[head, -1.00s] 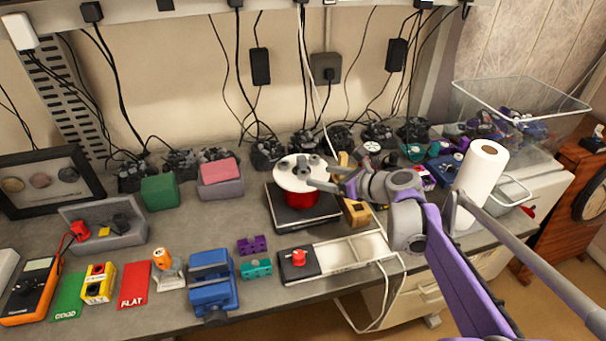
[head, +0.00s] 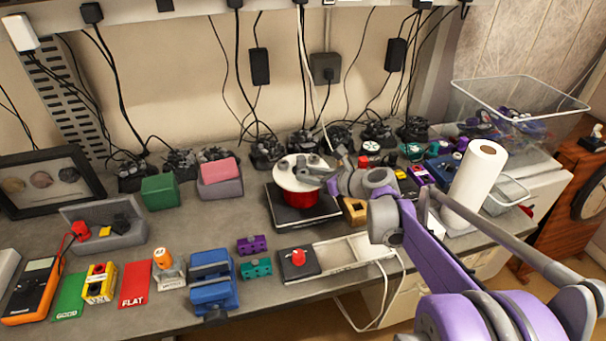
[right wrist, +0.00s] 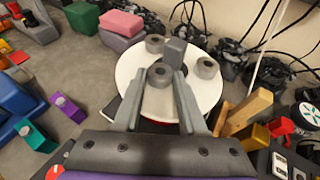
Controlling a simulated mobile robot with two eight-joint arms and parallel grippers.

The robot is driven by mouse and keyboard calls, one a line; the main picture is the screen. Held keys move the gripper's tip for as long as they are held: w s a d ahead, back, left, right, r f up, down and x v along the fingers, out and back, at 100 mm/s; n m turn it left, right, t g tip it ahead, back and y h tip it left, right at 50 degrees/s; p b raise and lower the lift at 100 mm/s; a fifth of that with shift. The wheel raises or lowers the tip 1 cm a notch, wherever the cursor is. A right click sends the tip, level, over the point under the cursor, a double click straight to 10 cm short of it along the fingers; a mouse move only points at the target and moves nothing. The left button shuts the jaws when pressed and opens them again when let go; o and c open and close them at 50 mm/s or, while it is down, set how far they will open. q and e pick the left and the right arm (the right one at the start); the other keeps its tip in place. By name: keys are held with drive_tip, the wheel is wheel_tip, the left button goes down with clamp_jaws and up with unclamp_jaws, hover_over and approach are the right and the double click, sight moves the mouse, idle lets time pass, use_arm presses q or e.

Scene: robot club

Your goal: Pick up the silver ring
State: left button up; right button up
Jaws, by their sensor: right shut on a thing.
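The silver ring (right wrist: 160,75) is a short grey ring on the near part of a round white plate (right wrist: 128,68). My right gripper (right wrist: 160,78) has one finger on each side of it and is shut on it. Two similar grey rings, one at the back (right wrist: 155,43) and one at the right (right wrist: 208,67), and a grey block (right wrist: 175,50) are also on the plate. In the head view the plate (head: 283,178) tops a red base (head: 293,198), and my right gripper (head: 325,174) reaches over it from the right. My left gripper is not in view.
A black box (head: 290,215) stands under the red base. A wooden block (head: 354,211) stands close to the right of the plate. A paper towel roll (head: 474,185) stands further right. Vises and small blocks lie left and in front; cables hang behind.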

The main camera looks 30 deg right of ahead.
clamp_jaws()
